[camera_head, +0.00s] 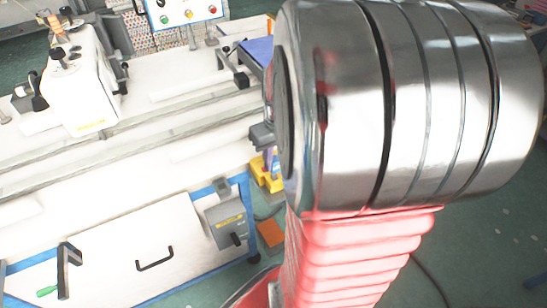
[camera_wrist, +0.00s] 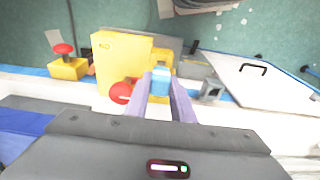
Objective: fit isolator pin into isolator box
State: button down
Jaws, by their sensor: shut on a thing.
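My gripper (camera_wrist: 161,84) is shut on a small light-blue piece, which I take for the isolator pin (camera_wrist: 160,74), held between the purple-grey fingertips. In the head view my gripper (camera_head: 272,160) is small and partly hidden by my arm, above a yellow object. The isolator box appears to be the grey box (camera_head: 228,222) with a yellow label and dark handle, on the front of the white machine. It also shows in the wrist view (camera_wrist: 212,89), to the right of the fingertips and apart from the pin. Its opening cannot be made out.
A yellow box (camera_wrist: 118,52) and a red knob (camera_wrist: 121,93) are close left of the fingertips. A yellow block with a red knob (camera_wrist: 68,68) is farther left. A white panel with a black handle (camera_head: 154,252) is beside the grey box. Green floor lies beyond.

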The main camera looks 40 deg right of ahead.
jog(key=shift+f, duration=1.1)
dwell(0.4)
jog(key=c, duration=1.5)
grip_release()
jog(key=shift+o, duration=0.2)
notch_tip(320, 180, up, 14)
jog(key=s, duration=0.1)
jog(key=shift+s+a+f, duration=0.15)
jog(key=shift+s+a, duration=0.1)
jog(key=shift+s, duration=0.05)
